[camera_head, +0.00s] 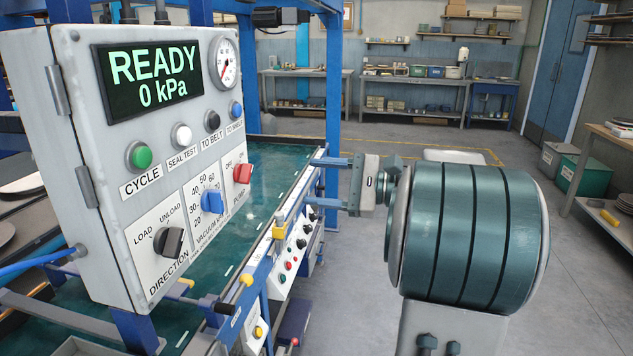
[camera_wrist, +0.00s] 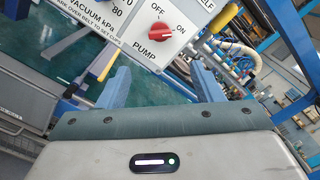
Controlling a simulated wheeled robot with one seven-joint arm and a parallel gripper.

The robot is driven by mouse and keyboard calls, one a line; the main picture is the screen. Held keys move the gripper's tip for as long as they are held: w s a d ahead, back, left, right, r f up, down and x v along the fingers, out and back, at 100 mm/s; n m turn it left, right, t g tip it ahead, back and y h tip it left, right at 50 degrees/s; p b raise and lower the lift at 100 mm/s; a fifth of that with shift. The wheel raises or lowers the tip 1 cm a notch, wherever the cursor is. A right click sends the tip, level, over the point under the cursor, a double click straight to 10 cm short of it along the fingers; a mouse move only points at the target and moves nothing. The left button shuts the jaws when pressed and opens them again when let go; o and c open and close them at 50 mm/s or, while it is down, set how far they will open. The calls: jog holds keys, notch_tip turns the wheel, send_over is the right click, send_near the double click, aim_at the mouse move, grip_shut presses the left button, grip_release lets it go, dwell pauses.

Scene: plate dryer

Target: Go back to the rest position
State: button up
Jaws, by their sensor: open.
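My gripper (camera_head: 318,182) is open and empty in the head view, to the right of the grey control box (camera_head: 60,100). In the wrist view its two fingers stand apart (camera_wrist: 163,82), with nothing between them. The red pump switch (camera_wrist: 148,33) shows just beyond the fingers in the wrist view, and on the box front in the head view (camera_head: 242,173). The box display (camera_head: 150,80) reads READY, 0 kPa. My arm reaches in from the right.
A dark green belt (camera_head: 265,180) in a blue frame (camera_head: 333,100) runs behind the box. A lower row of small controls (camera_head: 295,250) lies along its side. Open grey floor (camera_head: 590,290) lies to the right, with workbenches (camera_head: 415,85) at the back.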

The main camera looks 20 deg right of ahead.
jog(key=s+a+f+n+g+h+p, duration=0.3)
jog(key=s+a+f+n+g+h, duration=0.35)
jog(key=a, duration=0.65)
jog(key=s+d+f+n+h+p, duration=0.1)
jog(key=s+f+n+h, duration=0.3)
jog(key=s+n, duration=0.1)
jog(key=s+f+n+g+h+p, duration=0.1)
jog(key=s+f+n+h, duration=0.3)
jog(key=s, duration=0.4)
jog(key=shift+d+f+n+p, duration=0.15)
jog(key=shift+d+n+p, duration=0.2)
jog(key=shift+p, duration=0.1)
jog(key=shift+s, duration=0.1)
